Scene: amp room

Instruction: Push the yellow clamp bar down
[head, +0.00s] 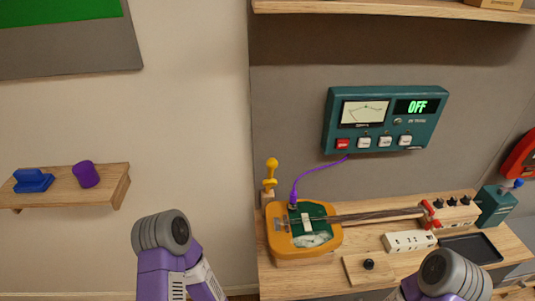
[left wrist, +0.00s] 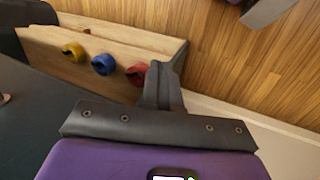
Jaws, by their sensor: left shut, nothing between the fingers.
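The yellow clamp bar (head: 271,172) stands upright with a round knob on top, at the back left corner of the bench. Just in front of it is an orange holder (head: 272,251) with a green circuit board (head: 300,213) in it. My left gripper (left wrist: 163,88) shows only in the left wrist view; its fingers are together and empty. The clamp bar is not seen in that view, and no contact between the two is visible. In the head view only parts of my arms show, low in the picture, and my right gripper is out of sight.
A teal meter box (head: 383,120) reading OFF hangs above the bench (head: 510,250). A purple cable (head: 312,171) runs from it to the board. A small shelf (head: 115,185) is at left. In the left wrist view, a wooden board (left wrist: 105,60) carries yellow, blue and red rings.

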